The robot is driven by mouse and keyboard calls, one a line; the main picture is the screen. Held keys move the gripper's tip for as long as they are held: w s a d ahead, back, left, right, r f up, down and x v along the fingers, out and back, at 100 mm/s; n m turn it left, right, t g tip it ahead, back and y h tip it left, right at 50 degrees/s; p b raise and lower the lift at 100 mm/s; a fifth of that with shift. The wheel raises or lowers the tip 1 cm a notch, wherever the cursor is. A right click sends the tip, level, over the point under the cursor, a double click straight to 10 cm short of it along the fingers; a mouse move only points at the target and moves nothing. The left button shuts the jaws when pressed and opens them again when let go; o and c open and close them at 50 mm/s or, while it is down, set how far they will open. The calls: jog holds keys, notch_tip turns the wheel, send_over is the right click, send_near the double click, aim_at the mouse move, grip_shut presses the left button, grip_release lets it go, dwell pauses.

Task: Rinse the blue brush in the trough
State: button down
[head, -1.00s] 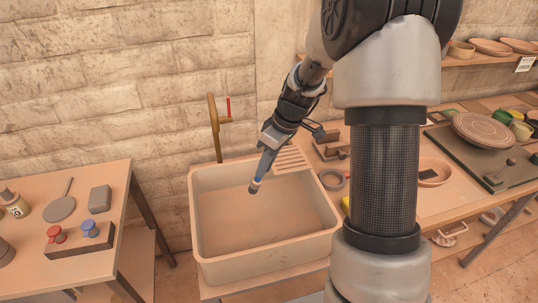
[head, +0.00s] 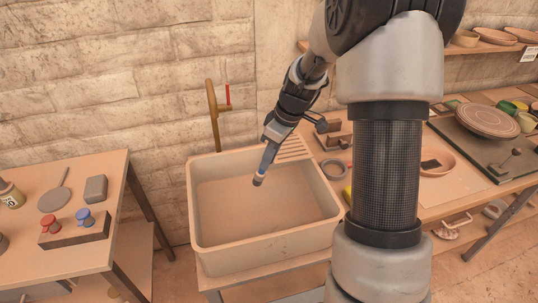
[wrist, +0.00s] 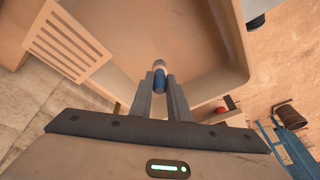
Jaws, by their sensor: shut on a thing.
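The wrist view also shows the trough (wrist: 205,85) around and beyond the brush. The brush tip appears inside the trough's opening, apart from its walls. Whether it touches water or the floor of the trough I cannot tell.
A table (head: 85,255) with stamps on a block is at left. A workbench with bowls and a wheel (head: 487,120) is at right.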

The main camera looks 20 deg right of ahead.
notch_tip(320, 180, down, 6)
jog(key=b, duration=0.4)
jog(key=shift+f+b, duration=0.15)
jog(key=shift+b, duration=0.25)
jog(key=shift+r+p, duration=2.95)
jog(key=shift+r, duration=2.25)
jog(key=shift+r+p, duration=1.2)
jog(key=shift+r, duration=0.75)
jog(key=shift+f, duration=0.1)
